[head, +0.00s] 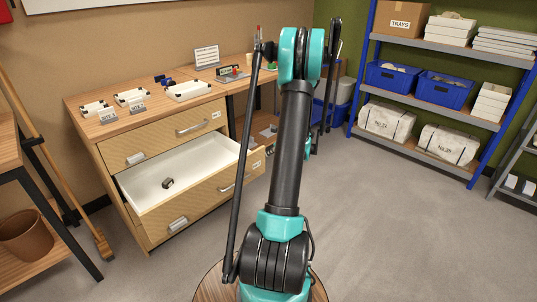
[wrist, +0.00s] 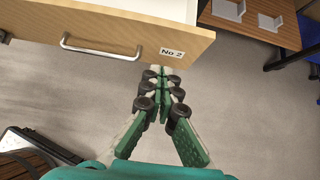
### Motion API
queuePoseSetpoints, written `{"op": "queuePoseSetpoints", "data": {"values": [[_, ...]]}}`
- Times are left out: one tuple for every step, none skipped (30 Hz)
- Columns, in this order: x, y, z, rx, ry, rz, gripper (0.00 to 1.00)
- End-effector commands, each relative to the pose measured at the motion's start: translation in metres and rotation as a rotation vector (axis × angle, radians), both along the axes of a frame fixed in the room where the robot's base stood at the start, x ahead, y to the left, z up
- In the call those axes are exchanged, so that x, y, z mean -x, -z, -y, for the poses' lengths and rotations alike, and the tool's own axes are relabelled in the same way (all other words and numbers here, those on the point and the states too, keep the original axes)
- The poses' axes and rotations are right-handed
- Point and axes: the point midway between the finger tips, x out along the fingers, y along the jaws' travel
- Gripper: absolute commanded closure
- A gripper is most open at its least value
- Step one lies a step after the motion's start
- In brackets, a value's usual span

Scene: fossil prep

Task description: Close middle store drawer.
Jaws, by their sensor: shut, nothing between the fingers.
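The middle store drawer (head: 205,203) is pulled well out of the wooden cabinet in the head view. Its white inside shows, with a small dark object (head: 167,183) lying in it. In the wrist view its wood front (wrist: 110,27) has a metal bar handle (wrist: 100,50) and a "No 2" label (wrist: 172,53). My gripper (wrist: 162,72) is shut and empty, with its green fingers together. Its tips are right by the drawer front, just below the label; I cannot tell whether they touch. In the head view my arm hides part of the drawer's right side.
The closed top drawer (head: 150,138) is above. White trays (head: 188,90) and small items stand on the cabinet top (head: 150,108). A blue-framed shelf (head: 437,95) with boxes and bins stands at the right. A broom (head: 40,150) leans at the left. Grey floor (head: 400,230) at right is clear.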

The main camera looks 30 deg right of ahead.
Motion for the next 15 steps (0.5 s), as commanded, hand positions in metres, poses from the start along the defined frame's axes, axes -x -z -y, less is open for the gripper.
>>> {"op": "queuePoseSetpoints", "data": {"values": [[-0.006,0.006,-0.002,0.002,-0.003,-0.001,1.00],[-0.009,0.010,-0.004,0.002,-0.004,-0.001,1.00],[-0.014,0.015,-0.006,0.002,-0.006,-0.001,1.00],[-0.018,0.019,-0.007,0.002,-0.005,0.000,1.00],[-0.022,0.023,-0.008,0.002,-0.004,-0.001,1.00],[-0.027,0.029,-0.010,0.003,-0.004,0.000,1.00],[-0.032,0.033,-0.011,0.002,-0.005,0.000,1.00],[-0.036,0.037,-0.013,0.003,-0.006,0.000,1.00],[-0.041,0.043,-0.014,0.003,-0.006,0.000,1.00],[-0.045,0.047,-0.016,0.002,-0.005,0.000,1.00],[-0.049,0.051,-0.017,0.002,-0.005,0.000,1.00],[-0.054,0.056,-0.019,0.002,-0.005,0.000,1.00],[-0.058,0.060,-0.020,0.003,-0.006,0.000,1.00],[-0.061,0.064,-0.021,0.003,-0.006,0.000,1.00],[-0.067,0.062,-0.023,0.004,-0.005,0.000,1.00]]}}
